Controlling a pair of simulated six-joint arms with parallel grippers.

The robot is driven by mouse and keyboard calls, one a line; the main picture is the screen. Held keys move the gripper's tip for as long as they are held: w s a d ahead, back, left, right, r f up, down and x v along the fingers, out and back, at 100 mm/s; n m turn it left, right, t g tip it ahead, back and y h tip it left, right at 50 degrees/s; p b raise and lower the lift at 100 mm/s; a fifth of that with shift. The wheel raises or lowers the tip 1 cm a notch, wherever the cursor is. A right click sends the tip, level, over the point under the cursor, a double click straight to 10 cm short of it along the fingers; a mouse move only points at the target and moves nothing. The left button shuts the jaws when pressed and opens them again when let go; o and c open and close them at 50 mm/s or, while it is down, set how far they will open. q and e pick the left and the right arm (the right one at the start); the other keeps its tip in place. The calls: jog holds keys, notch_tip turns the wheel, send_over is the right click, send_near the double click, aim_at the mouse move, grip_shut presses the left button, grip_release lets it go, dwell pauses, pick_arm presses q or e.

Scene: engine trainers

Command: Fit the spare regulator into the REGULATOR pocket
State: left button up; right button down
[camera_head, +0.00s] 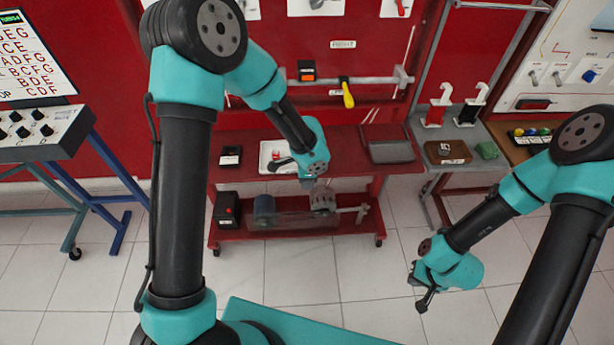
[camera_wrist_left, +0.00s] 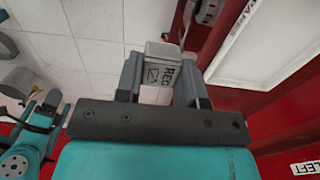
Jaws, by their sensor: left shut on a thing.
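My left gripper (camera_head: 306,181) hangs over the front of the red trolley, just right of the white tray (camera_head: 268,152). In the left wrist view (camera_wrist_left: 160,85) its fingers are closed on both sides of a small pale grey block, the regulator (camera_wrist_left: 163,52), which bears a partly hidden label starting "REG". In the head view the regulator is too small and covered to make out. My right gripper (camera_head: 424,289) is over the floor at the right, far from the trolley; its jaw gap is not clear. I cannot identify the REGULATOR pocket in either view.
The red trolley (camera_head: 350,139) has a dark grey tray (camera_head: 390,150) at the right and a small black box (camera_head: 230,155) at the left. Its lower shelf holds machine parts. A brown box (camera_head: 447,152) stands on the side table. The tiled floor in front is clear.

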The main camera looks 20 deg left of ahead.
pick_arm(q)
jog(key=w+a+r, duration=0.1)
jog(key=w+a, duration=0.2)
jog(key=a, duration=0.7)
jog(key=w+a+r, duration=0.2)
jog(key=w+a, duration=0.1)
jog(key=a, duration=0.8)
jog(key=w+a+r, duration=0.2)
jog(key=w+a, duration=0.2)
jog(key=a, duration=0.7)
jog(key=shift+a, duration=0.15)
jog(key=shift+f, duration=3.5)
jog(key=shift+f, duration=1.25)
jog(key=o, duration=1)
jog(key=shift+o, duration=0.5)
